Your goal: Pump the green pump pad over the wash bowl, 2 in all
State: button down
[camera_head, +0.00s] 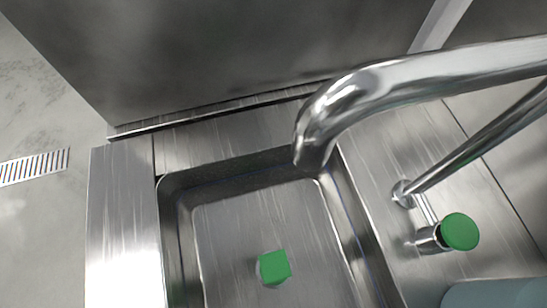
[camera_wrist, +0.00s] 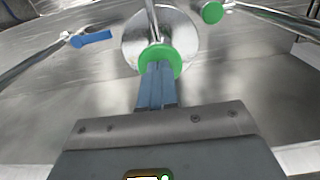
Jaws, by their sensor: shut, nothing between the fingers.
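In the wrist view a round green pad (camera_wrist: 160,50) sits in front of a round shiny metal piece (camera_wrist: 185,33); I cannot tell whether that piece is the wash bowl. My gripper (camera_wrist: 158,68) is shut and empty. Its fingertips overlap the lower part of the green pad; whether they touch it is unclear. In the head view a round green top (camera_head: 460,231) stands on a short metal fitting right of the sink basin (camera_head: 225,225). My gripper's fingertips do not show in the head view.
A small green block (camera_head: 274,268) shows in the basin. A thick curved faucet pipe (camera_head: 370,88) reaches over the basin's back right corner. The wrist view also shows a blue lever (camera_wrist: 92,38) at left and another green disc (camera_wrist: 212,12) at upper right.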

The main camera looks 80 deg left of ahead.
jog(key=shift+r+p, duration=1.6)
jog(key=shift+p, duration=0.1)
jog(key=shift+f, duration=0.2)
jog(key=shift+f+b, duration=0.85)
jog(key=shift+f, duration=0.9)
jog(key=shift+r, duration=0.1)
jog(key=shift+r+p, duration=1.85)
jog(key=shift+p, duration=0.35)
